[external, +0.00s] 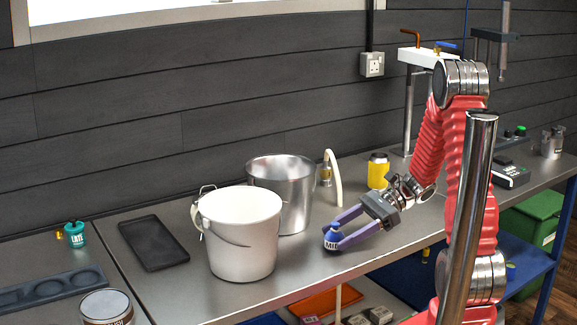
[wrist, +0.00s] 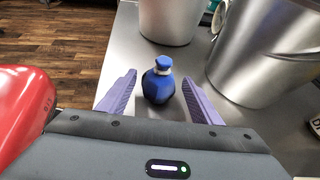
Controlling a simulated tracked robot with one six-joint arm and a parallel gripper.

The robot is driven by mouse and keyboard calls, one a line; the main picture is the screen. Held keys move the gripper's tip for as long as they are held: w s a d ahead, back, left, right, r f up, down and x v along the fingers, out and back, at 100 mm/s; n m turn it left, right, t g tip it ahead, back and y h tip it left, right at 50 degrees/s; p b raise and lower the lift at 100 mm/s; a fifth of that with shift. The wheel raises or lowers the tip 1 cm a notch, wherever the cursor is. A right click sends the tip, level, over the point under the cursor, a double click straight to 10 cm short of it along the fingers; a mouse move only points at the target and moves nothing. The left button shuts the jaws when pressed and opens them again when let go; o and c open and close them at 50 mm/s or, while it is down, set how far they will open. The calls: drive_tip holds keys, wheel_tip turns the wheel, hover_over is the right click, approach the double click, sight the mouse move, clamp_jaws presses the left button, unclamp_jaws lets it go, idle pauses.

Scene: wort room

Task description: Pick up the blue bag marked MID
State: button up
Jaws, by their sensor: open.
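The blue bag marked MID (external: 333,237) stands upright on the steel bench, with a white label on the side facing the external camera. In the wrist view the blue bag (wrist: 158,84) has a tied neck with a pale band and a blue top. My gripper (external: 340,233) is open, its two purple fingers low over the bench and reaching to the bag. In the wrist view my gripper (wrist: 159,98) has one finger on each side of the bag, with a gap visible on both sides. The label is not visible in the wrist view.
A white bucket (external: 238,240) and a steel pot (external: 292,185) stand left of the bag. A yellow can (external: 378,171) and a pale curved hose (external: 334,178) are behind. A black tray (external: 153,243) and a teal bag (external: 75,234) lie further left. The bench's front edge is close.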

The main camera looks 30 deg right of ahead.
drive_tip(key=c, duration=1.1)
drive_tip(key=shift+r, duration=0.1)
drive_tip(key=shift+c, duration=0.2)
wheel_tip(320, 180, up, 10)
drive_tip(key=shift+f, duration=0.1)
idle(0.7)
